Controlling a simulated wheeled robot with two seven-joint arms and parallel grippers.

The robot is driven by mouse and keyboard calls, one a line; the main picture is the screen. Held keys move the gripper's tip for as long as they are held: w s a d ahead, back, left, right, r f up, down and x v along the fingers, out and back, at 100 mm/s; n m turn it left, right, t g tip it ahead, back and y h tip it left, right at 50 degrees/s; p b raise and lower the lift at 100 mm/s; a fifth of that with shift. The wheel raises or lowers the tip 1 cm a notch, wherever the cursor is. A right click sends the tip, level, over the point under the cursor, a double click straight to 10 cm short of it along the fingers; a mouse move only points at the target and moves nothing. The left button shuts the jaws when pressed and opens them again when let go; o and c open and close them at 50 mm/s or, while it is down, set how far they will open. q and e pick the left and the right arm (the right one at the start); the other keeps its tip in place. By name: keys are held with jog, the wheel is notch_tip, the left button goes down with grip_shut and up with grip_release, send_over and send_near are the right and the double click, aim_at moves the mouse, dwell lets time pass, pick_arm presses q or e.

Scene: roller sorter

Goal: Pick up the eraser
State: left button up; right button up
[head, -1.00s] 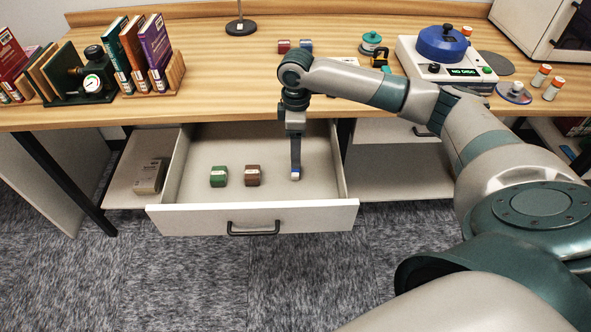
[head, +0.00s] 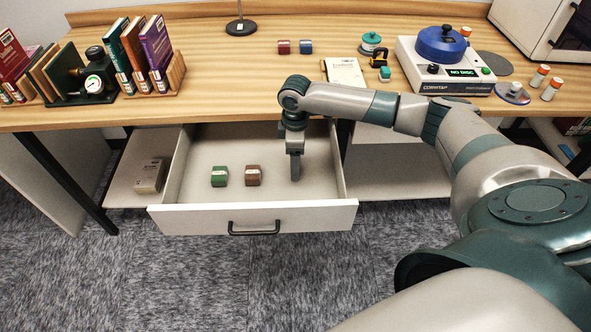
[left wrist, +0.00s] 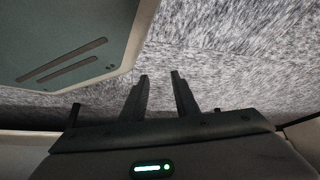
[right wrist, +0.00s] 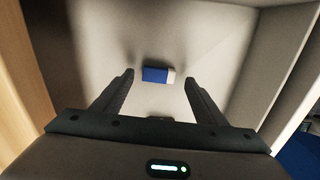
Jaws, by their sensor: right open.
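The eraser (right wrist: 159,75) is a small blue block with a white end, lying on the drawer floor in the right wrist view. In the head view it is hidden behind my right gripper (head: 295,170). My right gripper points down into the open drawer (head: 190,220). In the right wrist view its fingers (right wrist: 159,84) are apart, with the eraser showing in the gap just beyond the tips and nothing held. My left gripper (left wrist: 160,76) shows only in the left wrist view, with a gap between its fingers and nothing held, over grey carpet.
A green block (head: 219,177) and a brown block (head: 253,175) lie in the drawer left of my right gripper. The desk top (head: 215,85) overhangs the drawer's back. Drawer walls surround the gripper; the drawer floor nearby is otherwise clear.

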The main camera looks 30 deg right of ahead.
notch_tip(320, 180, down, 2)
jog(key=shift+f, duration=0.35)
jog(key=c, duration=1.1)
pick_arm(q)
jog(key=shift+s+a+f+g, duration=0.25)
jog(key=shift+s+a, duration=0.1)
jog(key=shift+s, duration=0.2)
jog(key=shift+s+a+f+g, duration=0.2)
jog(key=shift+s+a, duration=0.15)
jog(key=shift+s, duration=0.2)
pick_arm(e)
jog(key=shift+c, duration=0.2)
pick_arm(q)
jog(key=shift+d, duration=0.1)
pick_arm(e)
jog(key=shift+r, duration=0.1)
jog(key=shift+w+r, duration=0.1)
